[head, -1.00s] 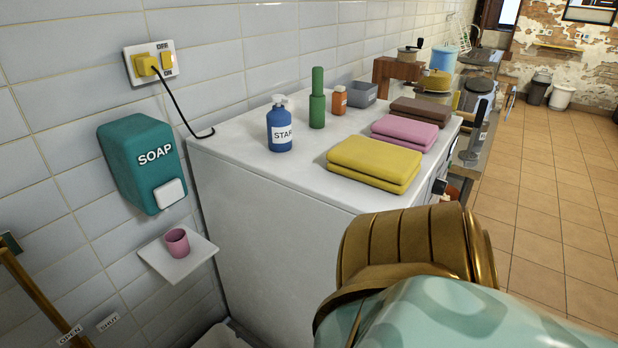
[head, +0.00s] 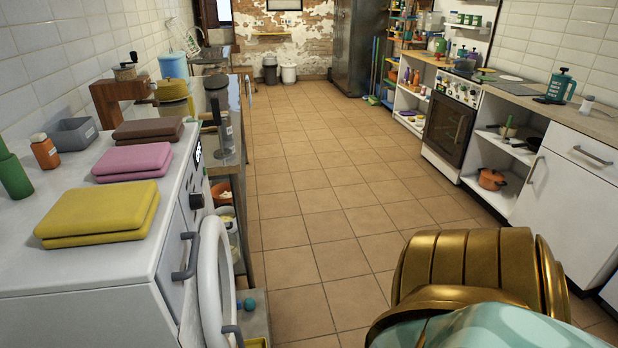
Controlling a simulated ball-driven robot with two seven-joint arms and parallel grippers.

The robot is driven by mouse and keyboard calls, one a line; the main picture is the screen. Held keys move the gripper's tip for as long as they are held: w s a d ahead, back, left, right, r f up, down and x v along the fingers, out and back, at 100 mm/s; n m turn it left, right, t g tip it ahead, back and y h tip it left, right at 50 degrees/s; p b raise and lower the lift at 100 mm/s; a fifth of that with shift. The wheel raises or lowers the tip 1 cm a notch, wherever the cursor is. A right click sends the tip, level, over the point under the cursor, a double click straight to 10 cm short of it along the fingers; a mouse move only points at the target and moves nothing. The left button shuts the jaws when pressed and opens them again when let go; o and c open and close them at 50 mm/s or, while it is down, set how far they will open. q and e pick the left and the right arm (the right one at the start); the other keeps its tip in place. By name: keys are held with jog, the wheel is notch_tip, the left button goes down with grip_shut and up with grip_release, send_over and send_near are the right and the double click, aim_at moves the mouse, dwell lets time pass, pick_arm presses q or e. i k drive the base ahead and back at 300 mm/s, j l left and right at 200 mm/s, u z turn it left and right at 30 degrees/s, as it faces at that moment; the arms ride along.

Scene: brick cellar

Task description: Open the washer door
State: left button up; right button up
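The white washer (head: 75,290) stands at the left in the head view, seen from above and along its front. Its door, a round white ring (head: 209,285), shows nearly edge-on at the front, with a grey handle (head: 232,332) low on it. The bottom of the door is cut off by the picture edge. I cannot tell from this angle whether the door is shut or ajar. Above it are a grey bar handle (head: 187,256) and a dark knob (head: 196,200). Neither of my grippers is in view; a gold and teal part of mine fills the bottom right.
Folded yellow (head: 100,212), pink (head: 133,161) and brown (head: 148,130) cloths lie on the washer top. A bench (head: 232,165) stands beyond it. The tiled floor (head: 320,215) is clear between the washer and the white cabinets (head: 565,190) and oven (head: 449,127) at right.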

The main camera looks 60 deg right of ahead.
aim_at(221, 330)
jog(key=z, duration=1.2)
